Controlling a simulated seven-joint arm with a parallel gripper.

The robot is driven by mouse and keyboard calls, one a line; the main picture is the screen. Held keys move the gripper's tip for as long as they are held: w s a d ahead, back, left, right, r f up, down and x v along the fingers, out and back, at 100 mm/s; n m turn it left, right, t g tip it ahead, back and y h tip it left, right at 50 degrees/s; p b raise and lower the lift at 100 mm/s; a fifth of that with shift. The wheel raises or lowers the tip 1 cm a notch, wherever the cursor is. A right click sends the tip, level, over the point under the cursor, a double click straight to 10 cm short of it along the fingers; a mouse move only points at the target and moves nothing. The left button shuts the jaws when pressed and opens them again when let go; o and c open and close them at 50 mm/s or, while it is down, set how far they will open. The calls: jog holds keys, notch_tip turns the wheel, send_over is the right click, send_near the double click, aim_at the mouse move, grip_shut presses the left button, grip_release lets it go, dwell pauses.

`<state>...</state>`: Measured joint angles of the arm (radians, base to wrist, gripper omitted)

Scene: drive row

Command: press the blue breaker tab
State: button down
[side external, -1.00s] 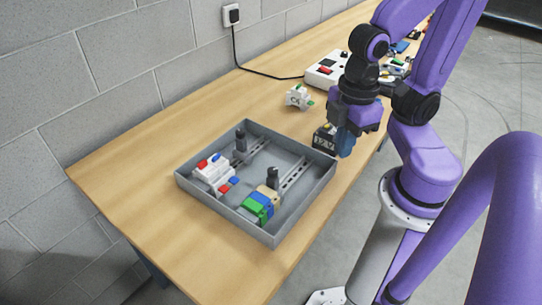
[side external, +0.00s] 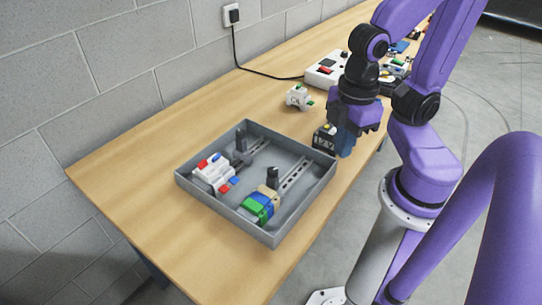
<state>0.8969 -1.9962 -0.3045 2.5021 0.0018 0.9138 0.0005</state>
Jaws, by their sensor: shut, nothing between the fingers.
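White breaker modules (side external: 211,178) sit side by side on the left rail in the grey tray. A small blue tab (side external: 216,157) shows at their far end beside a red tab (side external: 203,165). A second blue patch (side external: 235,180) and a red patch (side external: 225,188) show at their near right side. I cannot tell which blue patch is the breaker tab. My gripper (side external: 345,152) points down beyond the tray's right corner, well apart from the breakers. It is shut and empty; its fingertips are small and partly unclear here.
The tray (side external: 222,206) also holds green, blue and beige terminal blocks (side external: 259,205) and dark upright posts (side external: 272,177). A black box (side external: 324,138) stands close beside my gripper. A white module (side external: 298,98) and a white box with red switch (side external: 325,70) lie farther back. The table's left is clear.

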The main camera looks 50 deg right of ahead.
dwell(0.5)
jog(key=m+t+y, duration=0.5)
jog(key=m+t, duration=0.2)
jog(key=m, duration=0.8)
send_over(227, 174)
jog(key=s+d, duration=0.1)
jog(key=s, duration=0.1)
jog(key=shift+s+d+f, duration=0.1)
jog(key=shift+f, duration=1.05)
jog(key=shift+d+f, duration=0.1)
jog(key=shift+f, duration=1)
jog(key=shift+n, duration=0.3)
jog(key=shift+f, duration=4.4)
jog(key=shift+f, duration=0.25)
